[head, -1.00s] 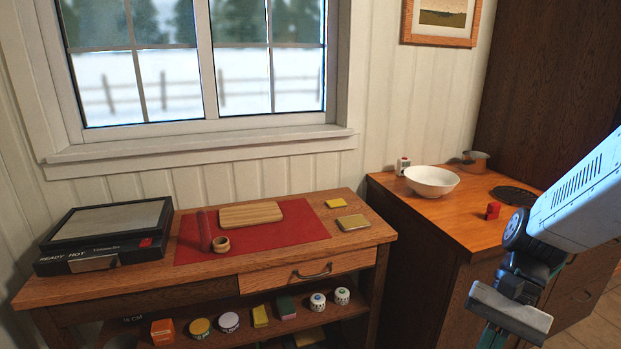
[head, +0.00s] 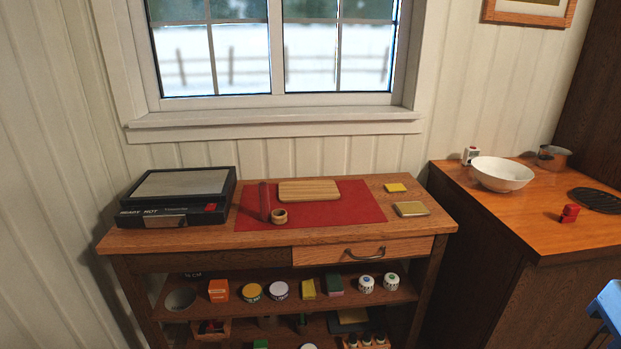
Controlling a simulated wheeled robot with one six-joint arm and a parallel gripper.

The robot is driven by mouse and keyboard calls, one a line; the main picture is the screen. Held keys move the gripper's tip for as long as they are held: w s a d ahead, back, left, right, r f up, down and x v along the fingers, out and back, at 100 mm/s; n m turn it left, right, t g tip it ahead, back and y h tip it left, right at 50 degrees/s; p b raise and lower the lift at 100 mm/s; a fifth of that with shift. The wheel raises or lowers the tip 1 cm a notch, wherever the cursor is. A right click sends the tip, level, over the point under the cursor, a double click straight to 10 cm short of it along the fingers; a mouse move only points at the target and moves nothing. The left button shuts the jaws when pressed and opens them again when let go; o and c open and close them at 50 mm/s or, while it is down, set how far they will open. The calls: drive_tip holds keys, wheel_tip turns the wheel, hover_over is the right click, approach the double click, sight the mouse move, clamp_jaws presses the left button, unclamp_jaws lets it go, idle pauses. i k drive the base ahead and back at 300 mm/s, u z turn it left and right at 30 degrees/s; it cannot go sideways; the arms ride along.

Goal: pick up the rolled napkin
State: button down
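A dark red roll (head: 264,201), which looks like the rolled napkin, is on the left part of a red mat (head: 340,208) on the wooden workbench. It blends with the mat's colour, and I cannot tell whether it lies flat or stands. A small wooden ring (head: 279,216) sits close to its lower right; I cannot tell whether they touch. My gripper is out of view; only a bluish part of my arm shows at the lower right edge, far from the roll.
A black boxed appliance (head: 180,198) stands left. A yellow pad (head: 396,188) and a tan tile (head: 411,209) lie right. A counter with a white bowl (head: 501,174) stands further right. Shelves below hold several small items.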

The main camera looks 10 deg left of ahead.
sight(265, 212)
drive_tip(key=u, duration=0.55)
drive_tip(key=i, duration=1)
drive_tip(key=z, duration=0.4)
